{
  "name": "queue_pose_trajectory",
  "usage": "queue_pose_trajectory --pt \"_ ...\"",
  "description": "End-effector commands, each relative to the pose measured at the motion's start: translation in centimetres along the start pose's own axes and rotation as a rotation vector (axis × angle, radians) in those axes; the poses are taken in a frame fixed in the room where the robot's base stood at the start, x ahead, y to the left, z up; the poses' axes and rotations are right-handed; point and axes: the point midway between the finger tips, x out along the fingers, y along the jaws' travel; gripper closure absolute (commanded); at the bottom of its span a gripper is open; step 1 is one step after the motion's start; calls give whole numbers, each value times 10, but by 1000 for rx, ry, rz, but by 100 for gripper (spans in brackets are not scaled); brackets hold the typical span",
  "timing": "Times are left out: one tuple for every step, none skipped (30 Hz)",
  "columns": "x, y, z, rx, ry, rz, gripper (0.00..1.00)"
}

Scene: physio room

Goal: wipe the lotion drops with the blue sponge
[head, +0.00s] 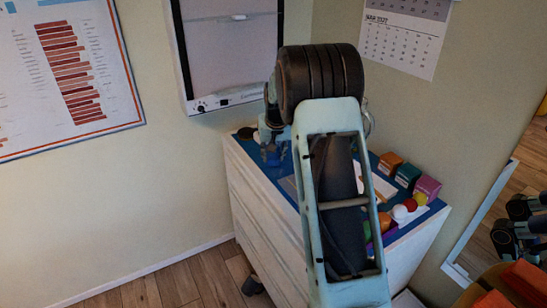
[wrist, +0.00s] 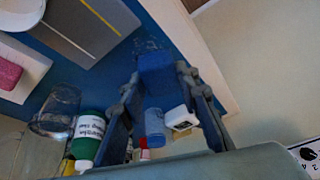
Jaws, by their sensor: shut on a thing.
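My gripper (wrist: 160,78) is shut on the blue sponge (wrist: 157,70), with one finger on each side of it. The sponge is at the blue top of the cabinet; I cannot tell whether it touches the surface. In the head view my gripper (head: 270,136) is over the back left of the cabinet top, partly hidden by my arm, with the sponge (head: 271,156) showing below it. A faint glossy patch (wrist: 150,44) lies on the blue surface just beyond the sponge. It may be the lotion drops, but it is too dim to tell.
The white cabinet (head: 262,213) stands against the wall. A green bottle (wrist: 90,129), a clear glass (wrist: 58,108), a blue cylinder (wrist: 154,122) and a grey board (wrist: 88,22) are near my gripper. Several coloured boxes, including an orange one (head: 390,164), stand at the right.

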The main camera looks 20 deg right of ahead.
Motion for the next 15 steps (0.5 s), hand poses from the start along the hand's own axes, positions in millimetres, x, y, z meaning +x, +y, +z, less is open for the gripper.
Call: queue_pose_trajectory --pt "-8 0 -3 -1 1 0 90" --pt "-10 -1 -3 -1 1 0 90" --pt "-13 -1 -4 -1 1 0 90" --pt "-16 -1 -5 -1 1 0 90" --pt "-18 -1 -6 -1 1 0 90" --pt "-20 -1 -6 -1 1 0 90" --pt "-21 -1 -6 -1 1 0 90" --pt "-21 -1 -6 -1 1 0 90" --pt "-22 -1 -6 -1 1 0 90" --pt "-22 -1 -6 -1 0 0 90" --pt "-22 -1 -6 -1 0 0 90" --pt "-21 -1 -6 -1 0 0 90" --pt "-21 -1 -6 -1 0 0 90" --pt "-21 -1 -6 -1 0 0 90" --pt "-21 -1 -6 -1 0 0 90"
